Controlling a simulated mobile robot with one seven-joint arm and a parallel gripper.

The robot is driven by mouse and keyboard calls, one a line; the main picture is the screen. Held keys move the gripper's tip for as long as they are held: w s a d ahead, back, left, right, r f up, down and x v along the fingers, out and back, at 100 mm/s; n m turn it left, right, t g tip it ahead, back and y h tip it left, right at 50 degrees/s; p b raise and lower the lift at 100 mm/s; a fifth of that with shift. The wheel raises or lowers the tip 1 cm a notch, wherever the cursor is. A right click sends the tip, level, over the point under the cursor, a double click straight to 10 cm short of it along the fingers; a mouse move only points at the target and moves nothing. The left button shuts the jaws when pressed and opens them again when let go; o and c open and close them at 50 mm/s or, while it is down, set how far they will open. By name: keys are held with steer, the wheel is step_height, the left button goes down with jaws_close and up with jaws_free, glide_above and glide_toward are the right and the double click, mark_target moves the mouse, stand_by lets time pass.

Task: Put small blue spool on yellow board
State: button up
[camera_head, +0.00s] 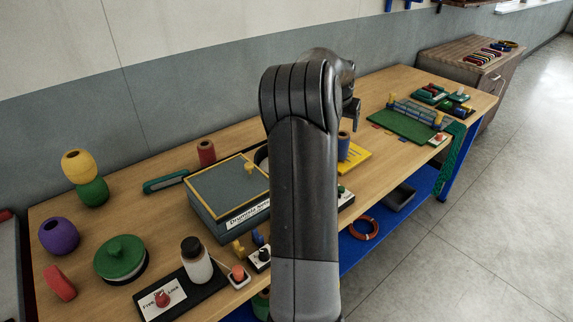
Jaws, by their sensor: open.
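A small blue spool (343,147) with a tan top stands upright just right of my arm, mid-table. The yellow board (357,157), with dark print, lies flat there, its left part hidden by my arm. The spool appears to stand on the board's left part, though its base is partly hidden. My gripper (353,118) shows at the end of my arm, above and slightly right of the spool. It is open, and I see nothing held in it. The gap between gripper and spool is hard to judge.
A grey box with a yellow rim (228,190) stands left of my arm. Yellow, green and purple spools (58,236), a green lid (121,257) and a white bottle (196,262) fill the left end. A green mat with a net (400,124) lies right of the board.

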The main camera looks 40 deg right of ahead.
steer(key=s+a+r+n+t+y, duration=0.15)
steer(key=a+r, duration=0.25)
steer(key=a, duration=0.7)
steer(key=a+r+n+y, duration=0.1)
steer(key=a+r+n, duration=0.2)
steer(key=a, duration=0.9)
steer(key=s+a+r+n+t+y, duration=0.15)
steer(key=a+r, duration=0.25)
steer(key=a, duration=0.7)
steer(key=s+a+f+n, duration=0.2)
steer(key=s+a+n, duration=0.1)
steer(key=s+a, duration=0.5)
steer(key=s+a+f+n, duration=0.2)
steer(key=s+a+n, duration=0.2)
steer(key=s+a, duration=0.4)
steer(key=a, duration=0.4)
steer(key=shift+s+a+f+t, duration=0.2)
steer(key=shift+s+a+t, duration=0.1)
steer(key=shift+s+a, duration=0.1)
